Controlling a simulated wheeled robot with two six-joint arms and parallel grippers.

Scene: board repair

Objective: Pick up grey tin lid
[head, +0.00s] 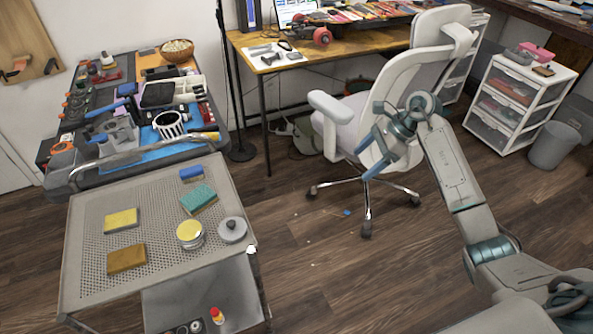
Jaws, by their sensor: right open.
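The grey tin lid (232,230), round with a dark knob on top, lies on the perforated top of the grey cart (150,215), near its right edge. A round tin (190,235) with a yellow top surface stands just left of the lid. My right gripper (363,161) is open and empty, raised in the air in front of the white chair, well to the right of the lid and above it in the picture. My left gripper is out of view.
A yellow sponge (121,221), a brown sponge (126,258), a green sponge (198,199) and a blue block (191,173) lie on the cart. A metal handle (140,155) rises at its far edge. The white chair (380,100) stands behind my right gripper. Floor between cart and chair is mostly clear.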

